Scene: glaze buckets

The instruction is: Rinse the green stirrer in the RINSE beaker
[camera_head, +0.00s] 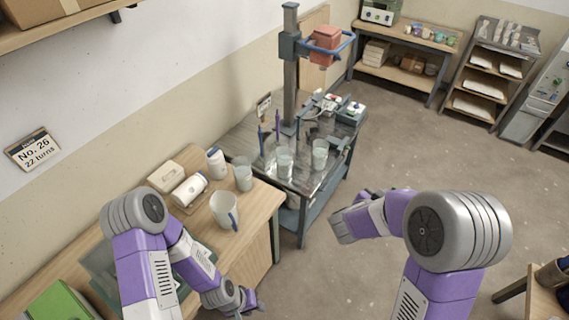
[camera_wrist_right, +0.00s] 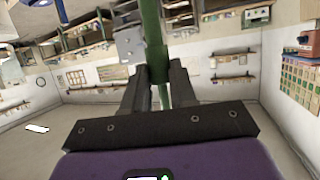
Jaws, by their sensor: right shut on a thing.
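My right gripper (camera_wrist_right: 158,76) is shut on the green stirrer (camera_wrist_right: 152,28) in the right wrist view. The stirrer runs up out of the frame, and part of it shows below between the fingers. In the head view the stirrer and the right fingertips cannot be made out. Clear beakers stand on the grey cart, one in front (camera_head: 285,164) and one to its right (camera_head: 320,157). No RINSE label is readable. My left gripper (camera_head: 245,303) is low beside the wooden bench's front edge, apart from the beakers; its jaw gap is unclear.
The cart carries upright blue sticks (camera_head: 277,126) and a tall column (camera_head: 290,70). Open floor lies right of the cart.

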